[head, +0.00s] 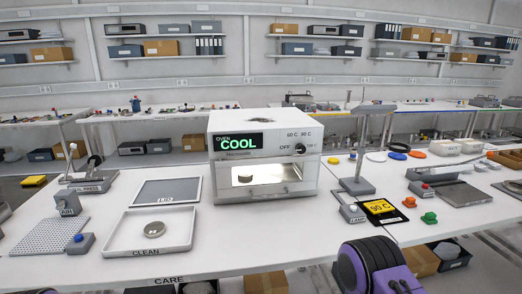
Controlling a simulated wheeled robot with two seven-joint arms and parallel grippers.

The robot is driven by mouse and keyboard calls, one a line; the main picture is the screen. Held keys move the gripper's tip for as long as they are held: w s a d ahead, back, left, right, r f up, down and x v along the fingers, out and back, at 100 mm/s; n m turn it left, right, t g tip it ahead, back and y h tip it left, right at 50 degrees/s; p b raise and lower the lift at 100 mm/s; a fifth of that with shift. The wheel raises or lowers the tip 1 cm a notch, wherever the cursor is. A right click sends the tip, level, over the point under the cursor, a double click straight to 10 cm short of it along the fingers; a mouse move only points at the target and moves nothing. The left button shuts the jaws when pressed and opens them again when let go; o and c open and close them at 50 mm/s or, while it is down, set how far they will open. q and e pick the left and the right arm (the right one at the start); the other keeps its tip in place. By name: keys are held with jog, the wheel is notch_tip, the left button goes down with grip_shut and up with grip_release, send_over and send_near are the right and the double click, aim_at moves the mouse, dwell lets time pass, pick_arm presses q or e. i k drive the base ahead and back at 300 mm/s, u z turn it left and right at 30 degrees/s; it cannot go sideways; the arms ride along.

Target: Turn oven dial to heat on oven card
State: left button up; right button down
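The white oven (265,160) stands in the middle of the table, and its display (239,142) reads "COOL" in green. Its black dial (300,149) is on the upper right of the front, with marks for OFF, 60 C, 90 C and what looks like 120 C around it. The pointer is too small to read surely. The oven card (381,207), black with a yellow "90 C" label, lies right of the oven. A purple and black part of my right arm shows at the bottom right, well below the dial; its fingertips cannot be made out. My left gripper is out of view.
The oven's lit chamber holds a small dark round piece (245,179). A grey post on a base (357,186) stands right of the oven, near the dial side. A white tray (118,238) marked "CLEAN" holds a metal disc (154,229). A lid panel (167,191) lies behind it.

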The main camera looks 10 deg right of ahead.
aim_at(300, 148)
jog(key=z, duration=0.3)
jog(key=k, duration=0.5)
jog(key=z, duration=1.2)
jog(key=i, duration=1)
jog(key=u, duration=0.4)
